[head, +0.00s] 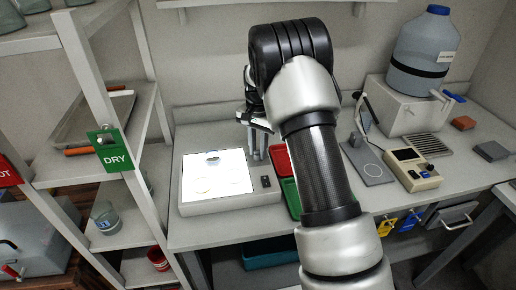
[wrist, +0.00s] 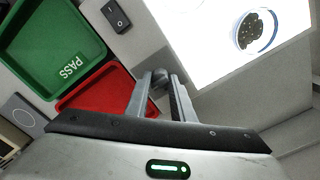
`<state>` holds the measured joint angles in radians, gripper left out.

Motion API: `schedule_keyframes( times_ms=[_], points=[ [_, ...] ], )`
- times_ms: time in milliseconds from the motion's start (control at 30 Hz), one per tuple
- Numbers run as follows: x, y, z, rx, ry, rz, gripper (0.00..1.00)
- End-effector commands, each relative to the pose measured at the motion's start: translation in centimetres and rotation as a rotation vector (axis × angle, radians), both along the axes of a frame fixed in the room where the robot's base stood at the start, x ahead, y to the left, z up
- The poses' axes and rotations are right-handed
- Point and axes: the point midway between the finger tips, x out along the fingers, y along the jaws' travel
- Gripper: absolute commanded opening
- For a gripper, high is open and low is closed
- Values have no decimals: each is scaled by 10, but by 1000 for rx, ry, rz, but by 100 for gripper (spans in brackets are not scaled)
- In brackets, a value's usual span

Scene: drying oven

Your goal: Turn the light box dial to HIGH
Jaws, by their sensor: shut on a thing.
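The light box (head: 232,204) lies on the bench with its white top panel brightly lit. In the wrist view its grey casing (wrist: 149,38) runs beside the lit panel (wrist: 212,40). The dial (wrist: 160,76) is a small grey knob on the casing, mostly hidden between my fingers. My gripper (wrist: 160,82) is shut on the dial. In the head view my gripper (head: 258,152) is over the box's back right corner, and the dial is hidden there. No dial markings can be read. A black rocker switch (wrist: 115,15) sits on the casing; it also shows in the head view (head: 265,181).
A red tray (wrist: 98,90) and a green PASS tray (wrist: 50,45) lie right beside the box. A round dish (wrist: 256,31) with dark specks is on the lit panel. A shelf rack (head: 100,90) stands left; a large jug (head: 423,50) stands back right.

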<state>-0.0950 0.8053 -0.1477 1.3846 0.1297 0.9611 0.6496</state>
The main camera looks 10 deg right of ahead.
Motion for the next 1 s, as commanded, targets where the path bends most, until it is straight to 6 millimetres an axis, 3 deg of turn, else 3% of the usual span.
schedule_keyframes(
  times_ms=[700, 733, 800, 1000],
  points=[
    [0, 1, 0, 1, -1, -70, 0],
    [0, 1, 0, 1, -1, -70, 27],
    [0, 1, 0, 1, -1, -70, 39],
    [0, 0, 0, 1, -1, -69, 41]
  ],
)
